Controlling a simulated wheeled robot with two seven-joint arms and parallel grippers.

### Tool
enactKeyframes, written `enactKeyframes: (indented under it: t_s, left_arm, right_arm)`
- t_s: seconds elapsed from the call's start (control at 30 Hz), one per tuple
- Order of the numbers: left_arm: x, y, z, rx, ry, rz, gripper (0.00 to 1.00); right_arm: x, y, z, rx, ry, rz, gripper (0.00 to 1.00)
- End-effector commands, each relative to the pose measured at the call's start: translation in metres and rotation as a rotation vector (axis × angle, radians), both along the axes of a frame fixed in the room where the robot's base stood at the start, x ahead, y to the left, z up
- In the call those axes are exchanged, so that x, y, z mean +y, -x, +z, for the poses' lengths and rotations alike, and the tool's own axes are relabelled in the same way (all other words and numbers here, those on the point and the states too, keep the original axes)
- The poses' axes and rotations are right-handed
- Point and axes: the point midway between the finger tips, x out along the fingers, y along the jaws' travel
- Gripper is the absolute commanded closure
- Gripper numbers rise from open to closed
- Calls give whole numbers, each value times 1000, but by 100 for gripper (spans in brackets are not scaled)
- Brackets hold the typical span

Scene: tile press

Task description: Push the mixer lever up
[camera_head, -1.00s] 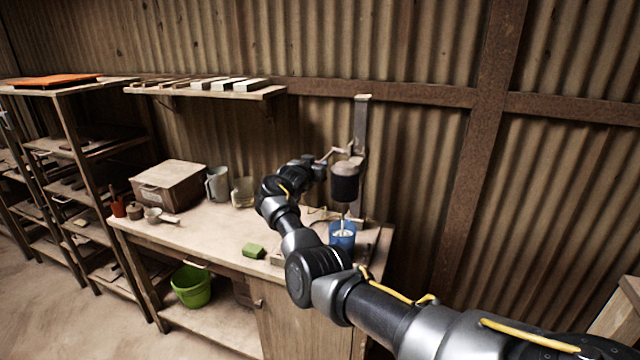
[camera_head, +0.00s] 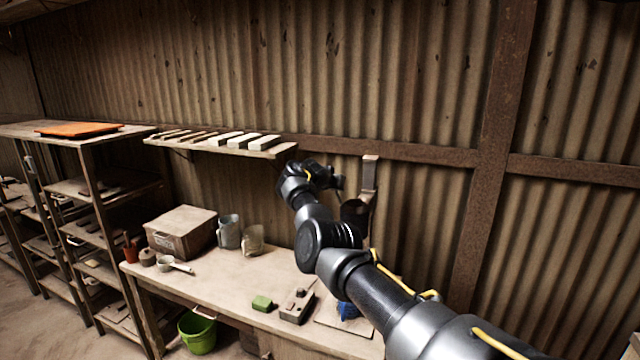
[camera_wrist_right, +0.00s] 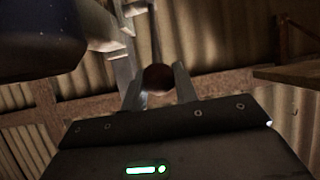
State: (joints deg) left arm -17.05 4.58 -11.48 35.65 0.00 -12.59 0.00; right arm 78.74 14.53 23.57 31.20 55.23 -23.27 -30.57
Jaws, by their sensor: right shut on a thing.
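The mixer stands at the right end of the bench, with its upright post (camera_head: 370,176) against the wall. Its dark mixing head (camera_head: 354,212) is partly hidden behind my right arm, high above the blue cup (camera_head: 347,310). In the right wrist view, the round brown lever knob (camera_wrist_right: 158,78) sits between the two fingers of my right gripper (camera_wrist_right: 159,85), which is shut on it. The dark mixing head (camera_wrist_right: 38,38) fills the upper left there, beside a grey bracket (camera_wrist_right: 112,35). In the head view my right gripper (camera_head: 340,184) is beside the post. My left gripper is not in view.
The bench (camera_head: 235,280) holds a box (camera_head: 181,232), a metal jug (camera_head: 229,232), a green sponge (camera_head: 262,303) and a small block-like device (camera_head: 297,305). A wall shelf (camera_head: 220,144) with several tiles is left of my right gripper. A green bucket (camera_head: 197,332) stands below.

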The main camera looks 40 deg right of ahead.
Motion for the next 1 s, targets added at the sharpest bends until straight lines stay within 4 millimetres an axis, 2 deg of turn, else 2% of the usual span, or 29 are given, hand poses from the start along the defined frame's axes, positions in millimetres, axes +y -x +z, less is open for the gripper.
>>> enactKeyframes:
  t_s: [0.2,0.63,0.67,0.7,0.8,1.0]
  left_arm:
    - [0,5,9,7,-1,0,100]
    - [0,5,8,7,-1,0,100]
    - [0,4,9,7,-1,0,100]
    - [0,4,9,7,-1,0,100]
    - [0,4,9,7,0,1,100]
    - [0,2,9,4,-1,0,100]
  right_arm:
    - [-13,7,3,21,-39,-13,100]
    - [-14,8,0,25,-49,-15,100]
    - [-14,8,0,25,-49,-15,68]
    - [-14,8,0,25,-49,-15,63]
    - [-15,9,1,24,-48,-16,51]
    - [-16,10,2,23,-47,-17,51]
